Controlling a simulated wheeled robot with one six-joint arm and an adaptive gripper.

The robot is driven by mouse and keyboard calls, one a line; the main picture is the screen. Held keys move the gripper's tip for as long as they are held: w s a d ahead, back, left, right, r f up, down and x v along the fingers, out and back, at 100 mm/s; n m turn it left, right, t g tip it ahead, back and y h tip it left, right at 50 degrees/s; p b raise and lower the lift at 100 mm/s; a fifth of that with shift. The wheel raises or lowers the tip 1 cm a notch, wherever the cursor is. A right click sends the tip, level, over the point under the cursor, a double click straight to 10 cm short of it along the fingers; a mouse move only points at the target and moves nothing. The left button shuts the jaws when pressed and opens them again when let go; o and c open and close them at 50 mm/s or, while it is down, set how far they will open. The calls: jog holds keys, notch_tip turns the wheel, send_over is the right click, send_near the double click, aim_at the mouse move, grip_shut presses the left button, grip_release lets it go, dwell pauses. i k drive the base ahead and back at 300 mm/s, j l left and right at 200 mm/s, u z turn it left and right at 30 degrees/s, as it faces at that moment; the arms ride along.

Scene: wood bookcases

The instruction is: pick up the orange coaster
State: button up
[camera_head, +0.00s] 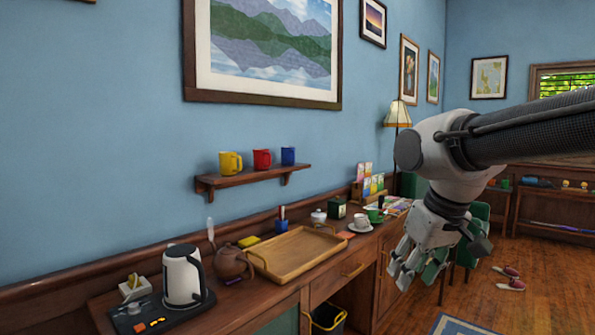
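A small flat orange piece, which looks like the orange coaster (346,234), lies on the wooden counter between the tray and the white cup and saucer. It is small in the picture, so its exact shape is hard to tell. My gripper (416,275) hangs in the air to the right of the counter's front edge, nearer to me than the coaster and well apart from it. Its fingers point down and look spread, with nothing seen between them.
A wooden tray (272,272) fills the middle of the counter. A white cup (361,221) on a saucer and a green mug (376,215) stand beyond the coaster. A kettle (182,276) and brown teapot (231,263) stand nearer. A shelf (250,177) with mugs hangs above.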

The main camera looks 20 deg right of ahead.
aim_at(345, 234)
jog(key=i+l+z, duration=0.15)
jog(key=i+l, duration=2.15)
